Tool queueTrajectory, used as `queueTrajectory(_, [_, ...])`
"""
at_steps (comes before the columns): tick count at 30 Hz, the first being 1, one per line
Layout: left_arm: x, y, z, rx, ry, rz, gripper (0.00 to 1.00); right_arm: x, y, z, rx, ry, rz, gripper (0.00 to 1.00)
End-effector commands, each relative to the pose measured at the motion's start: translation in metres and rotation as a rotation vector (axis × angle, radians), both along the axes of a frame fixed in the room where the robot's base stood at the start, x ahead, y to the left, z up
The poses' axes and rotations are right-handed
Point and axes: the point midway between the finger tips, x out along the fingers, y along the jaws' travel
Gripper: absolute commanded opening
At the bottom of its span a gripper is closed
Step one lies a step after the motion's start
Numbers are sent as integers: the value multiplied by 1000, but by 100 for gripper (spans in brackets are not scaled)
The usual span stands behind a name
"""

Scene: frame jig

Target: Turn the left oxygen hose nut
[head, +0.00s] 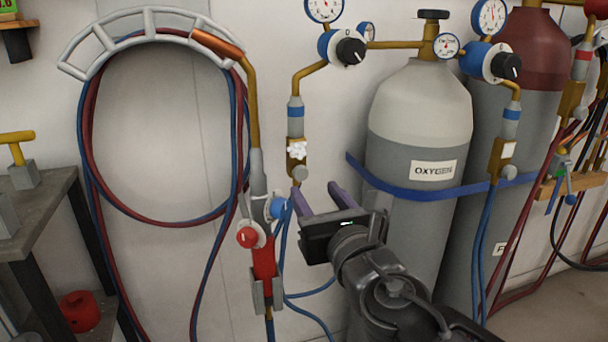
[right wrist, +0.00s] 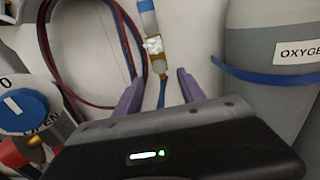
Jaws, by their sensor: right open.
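The left oxygen hose line hangs on the wall below a regulator. In the right wrist view the nut (right wrist: 159,67) sits above a blue hose (right wrist: 162,92), between the finger lines. My right gripper (head: 316,193) is open and empty, with its two purple fingers spread just below and right of the nut, apparently apart from it. It also shows in the right wrist view (right wrist: 154,82). My left gripper is not in view.
A grey oxygen cylinder (head: 413,151) with a blue strap (head: 430,192) stands close to the right. A torch with a red handle (head: 264,258) and a blue knob (head: 277,208) hangs close to the left. Coiled red and blue hoses (head: 90,170) hang farther left.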

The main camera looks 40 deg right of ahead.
Motion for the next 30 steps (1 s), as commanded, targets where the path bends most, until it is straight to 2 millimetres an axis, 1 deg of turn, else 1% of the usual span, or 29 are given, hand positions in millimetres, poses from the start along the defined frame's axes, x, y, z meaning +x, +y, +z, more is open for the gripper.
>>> queueTrajectory(1, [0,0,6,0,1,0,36,5,0,2,2,2,5,47])
queueTrajectory(5, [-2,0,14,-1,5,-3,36,19,-2,3,-3,-1,9,47])
queueTrajectory(6, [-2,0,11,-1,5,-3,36,25,-6,1,-1,-1,6,47])
queueTrajectory(10, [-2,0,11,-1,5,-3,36,44,-11,0,-2,0,6,47])
queueTrajectory(12, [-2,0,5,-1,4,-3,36,52,-15,-2,-3,-2,4,47])
queueTrajectory(15, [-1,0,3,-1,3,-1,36,60,-19,-1,-3,-2,3,47])
queueTrajectory(19, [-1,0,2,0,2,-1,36,64,-20,0,-2,-3,2,47])
queueTrajectory(26, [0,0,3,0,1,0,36,64,-21,1,-2,-3,2,47])
queueTrajectory(30, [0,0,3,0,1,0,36,64,-21,1,-2,-3,2,36])
